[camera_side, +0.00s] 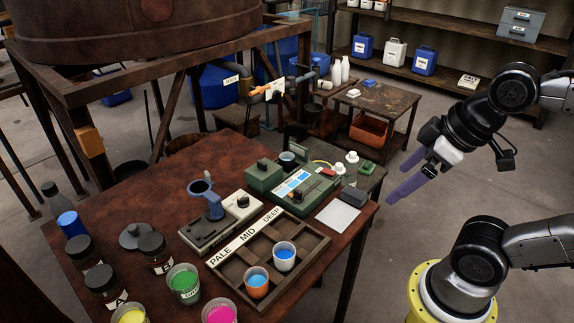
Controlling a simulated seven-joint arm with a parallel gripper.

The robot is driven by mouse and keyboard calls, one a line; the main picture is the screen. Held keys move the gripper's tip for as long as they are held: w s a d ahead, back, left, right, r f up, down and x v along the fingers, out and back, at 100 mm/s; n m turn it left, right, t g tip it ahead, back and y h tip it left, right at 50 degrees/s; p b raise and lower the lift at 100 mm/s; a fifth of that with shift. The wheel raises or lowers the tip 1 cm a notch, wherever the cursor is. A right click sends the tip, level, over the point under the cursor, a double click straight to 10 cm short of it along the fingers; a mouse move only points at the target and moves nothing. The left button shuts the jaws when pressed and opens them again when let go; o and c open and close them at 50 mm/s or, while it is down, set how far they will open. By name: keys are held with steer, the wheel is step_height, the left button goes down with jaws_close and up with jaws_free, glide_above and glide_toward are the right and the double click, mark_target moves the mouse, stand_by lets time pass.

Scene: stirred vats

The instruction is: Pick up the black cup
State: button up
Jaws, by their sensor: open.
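A small dark cup with blue liquid, which looks like the black cup (287,162), stands at the back of the green instrument (300,187). Its lower part is hidden, and I cannot tell whether it sits in or behind the instrument. A white cup (285,262) and an orange cup (256,291), both with blue liquid, stand in the compartmented tray (318,246) marked PALE, MID, DEEP. My gripper (397,182), with purple fingers, is open and empty in the air to the right of the table, well apart from the dark cup.
The grey stirrer (205,236) with a blue clamp stands left of the instrument. Lidded jars and beakers of green (184,284), pink and yellow liquid crowd the table's front left. A white sheet (338,217) lies at the right edge. A side table (385,98) stands behind.

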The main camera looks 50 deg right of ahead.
steer(key=w+d+r+n+h, duration=0.1)
steer(key=w+d+r+n, duration=0.1)
steer(key=w+r+n, duration=0.5)
steer(key=w+d+r+n, duration=0.1)
steer(key=w+r+n, duration=0.35)
steer(key=w, duration=0.55)
steer(key=n+g, duration=0.4)
steer(key=g, duration=0.1)
glide_above(287, 156)
steer(key=s+a, duration=0.2)
steer(key=a, duration=0.1)
step_height(287, 156, down, 28)
steer(key=shift+w+d+f, duration=0.1)
steer(key=shift+d+f, duration=0.15)
steer(key=shift+f, duration=0.7)
steer(key=shift+w+d+f, duration=0.1)
steer(key=shift+d+f, duration=0.1)
steer(key=shift+f, duration=0.8)
steer(key=shift+w+d+f, duration=0.1)
steer(key=shift+d+f, duration=0.15)
steer(key=shift+f, duration=0.7)
steer(key=shift+r, duration=0.1)
jaws_close()
